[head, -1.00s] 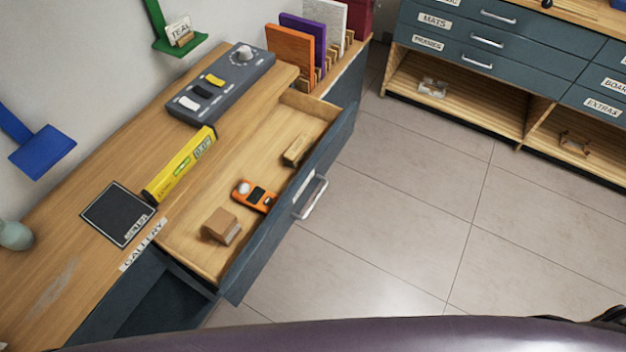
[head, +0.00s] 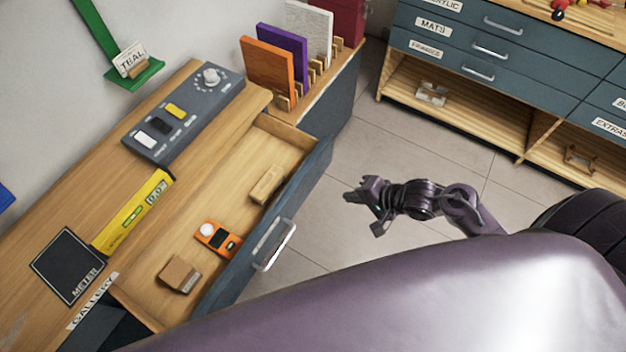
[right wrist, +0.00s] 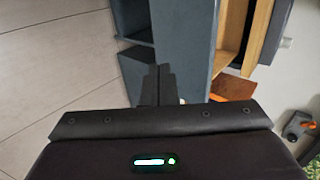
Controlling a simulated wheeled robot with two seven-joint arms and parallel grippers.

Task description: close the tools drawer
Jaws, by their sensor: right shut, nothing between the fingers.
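The open drawer (head: 194,213) sticks out of the wooden bench in the head view, its blue-grey front carrying a silver handle (head: 275,245). No tools label shows on it. Inside lie an orange meter (head: 217,238), a brown box (head: 178,274) and a light wooden block (head: 267,184). My right gripper (head: 352,193) is over the floor, right of the drawer front and apart from it. In the right wrist view its dark fingers (right wrist: 158,84) are together and empty, with blue-grey furniture panels beyond. My left gripper is not in view.
On the bench are a grey switch panel (head: 184,115), a yellow level (head: 133,213) and a black mat (head: 67,265). A rack holds upright panels, including an orange one (head: 268,72). Tiled floor (head: 345,245) is clear before the drawer; a drawer cabinet (head: 470,65) stands behind.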

